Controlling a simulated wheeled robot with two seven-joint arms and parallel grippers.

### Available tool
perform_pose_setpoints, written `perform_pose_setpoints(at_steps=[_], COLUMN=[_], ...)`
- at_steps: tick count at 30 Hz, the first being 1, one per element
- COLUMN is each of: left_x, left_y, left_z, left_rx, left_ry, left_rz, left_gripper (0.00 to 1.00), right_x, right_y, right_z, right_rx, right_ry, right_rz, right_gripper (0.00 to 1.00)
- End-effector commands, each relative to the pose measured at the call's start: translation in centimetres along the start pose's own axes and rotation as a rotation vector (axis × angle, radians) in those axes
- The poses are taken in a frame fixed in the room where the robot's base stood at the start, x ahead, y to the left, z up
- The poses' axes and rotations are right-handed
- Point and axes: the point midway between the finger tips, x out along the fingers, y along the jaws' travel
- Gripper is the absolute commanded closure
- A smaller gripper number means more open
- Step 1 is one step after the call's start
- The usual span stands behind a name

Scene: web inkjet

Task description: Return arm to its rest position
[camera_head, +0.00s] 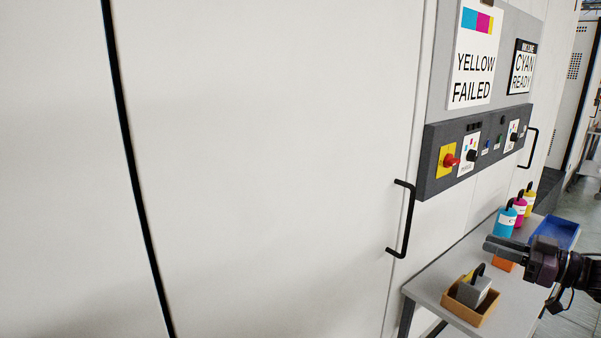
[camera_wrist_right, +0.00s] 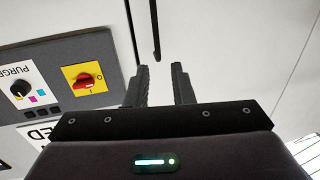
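My right gripper (camera_head: 489,245) comes in from the right edge of the head view, above the small grey table (camera_head: 431,285). Its two fingers point left, toward the white cabinet front. In the right wrist view its fingers (camera_wrist_right: 160,72) stand apart with nothing between them. The red rotary switch on its yellow plate (camera_wrist_right: 87,80) shows left of the fingers there; in the head view the switch (camera_head: 450,161) sits on the dark control panel. My left arm and gripper are not in view.
On the table stand a cardboard tray (camera_head: 452,304) holding a grey block-like item (camera_head: 474,291), several coloured bottles (camera_head: 505,223) and a blue tray (camera_head: 567,232). Black handles (camera_head: 408,218) stick out from the cabinet front. Floor shows at far right.

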Motion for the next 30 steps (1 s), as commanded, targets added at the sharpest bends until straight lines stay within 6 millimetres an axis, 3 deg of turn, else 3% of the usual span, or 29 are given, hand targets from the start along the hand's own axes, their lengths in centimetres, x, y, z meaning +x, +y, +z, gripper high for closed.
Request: perform_pose_setpoints(at_steps=[11,17,23,26,30], left_x=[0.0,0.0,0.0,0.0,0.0], left_y=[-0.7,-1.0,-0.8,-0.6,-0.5], left_z=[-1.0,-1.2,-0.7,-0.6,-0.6], left_rx=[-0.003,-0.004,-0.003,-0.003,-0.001], left_ry=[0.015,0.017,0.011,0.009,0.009], left_rz=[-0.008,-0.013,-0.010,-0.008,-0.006], left_gripper=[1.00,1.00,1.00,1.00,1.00], right_x=[0.8,1.3,1.4,0.9,-0.5], right_y=[1.2,1.8,1.5,0.2,-3.1], right_z=[6.0,12.0,21.2,28.1,38.4], right_rx=[0.022,0.047,0.085,0.115,0.159], right_ry=[-0.029,-0.071,-0.154,-0.230,-0.369], right_rz=[0.079,0.155,0.259,0.329,0.423], right_gripper=[0.78,0.78,0.78,0.78,0.78])
